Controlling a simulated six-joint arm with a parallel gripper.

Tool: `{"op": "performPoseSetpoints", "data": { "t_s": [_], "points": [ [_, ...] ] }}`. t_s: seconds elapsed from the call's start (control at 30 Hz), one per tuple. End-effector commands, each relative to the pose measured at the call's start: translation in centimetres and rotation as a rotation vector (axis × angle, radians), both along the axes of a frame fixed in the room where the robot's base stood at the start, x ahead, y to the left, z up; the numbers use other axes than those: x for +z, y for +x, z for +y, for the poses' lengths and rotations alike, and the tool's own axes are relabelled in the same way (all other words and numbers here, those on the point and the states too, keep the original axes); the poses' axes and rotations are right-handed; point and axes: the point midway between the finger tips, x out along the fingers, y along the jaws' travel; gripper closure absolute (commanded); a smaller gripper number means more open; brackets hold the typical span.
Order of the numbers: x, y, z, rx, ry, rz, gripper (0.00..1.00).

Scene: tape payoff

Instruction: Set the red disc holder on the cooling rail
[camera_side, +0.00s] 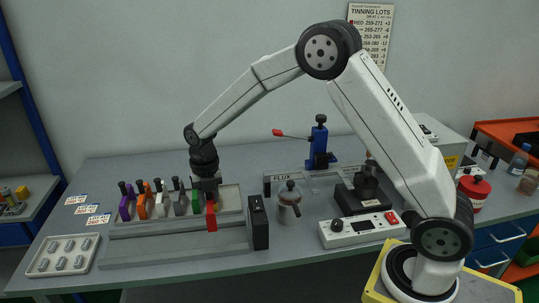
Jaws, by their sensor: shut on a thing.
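My gripper (206,187) points down at the right part of a row of coloured holders. It is shut on the red disc holder (211,218), a thin upright red piece just below the jaws. The holder's top is hidden by the jaws. A long grey stepped rail (170,247), which looks like the cooling rail, runs along the front of the bench. The red holder overlaps the rail's back edge in the picture. I cannot tell whether it touches the rail or the rack behind.
Purple, orange, white, grey and green holders (161,198) with black knobs stand in a rack to the left. A black block (258,222) stands at the rail's right end. A metal pot (289,203) and a white control box (361,229) are further right. A tray (64,256) lies front left.

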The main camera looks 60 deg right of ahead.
Motion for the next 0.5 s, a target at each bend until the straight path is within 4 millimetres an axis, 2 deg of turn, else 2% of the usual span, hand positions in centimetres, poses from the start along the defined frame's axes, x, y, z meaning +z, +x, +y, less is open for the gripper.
{"op": "performPoseSetpoints", "data": {
  "t_s": [0.27,0.5],
  "points": [
    [-0.3,0.0,0.0,-0.001,0.0,0.0,1.0],
    [-1.5,0.0,0.0,-0.003,-0.001,0.001,1.0]
  ]
}}
